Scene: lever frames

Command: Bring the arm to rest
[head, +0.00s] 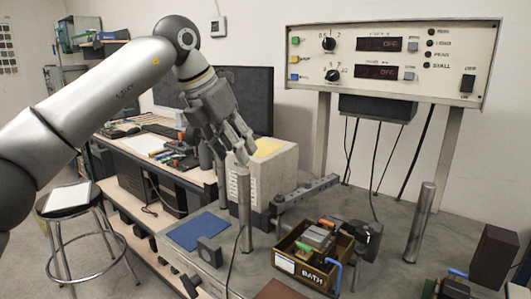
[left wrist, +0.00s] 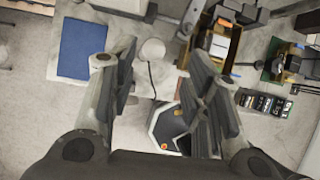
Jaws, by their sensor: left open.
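A grey metal arm (head: 308,191) with holes along it lies roughly level, its left end beside a pale concrete block (head: 262,178). Its right end is above the back of a box marked BATH (head: 283,262). A round metal post (head: 245,205) stands at its left and a second post (head: 420,225) farther right. My left gripper (head: 232,152) is open and empty, above and left of the arm, fingers pointing down in front of the block. In the left wrist view the fingers (left wrist: 163,62) are apart with nothing held between them. My right gripper is not in view.
A control panel (head: 395,62) with two displays reading OFF hangs behind, cables below it. A blue mat (head: 197,232) lies on the bench, left of the post. A dark block (head: 493,258) stands at the right. A stool (head: 70,200) is at the far left.

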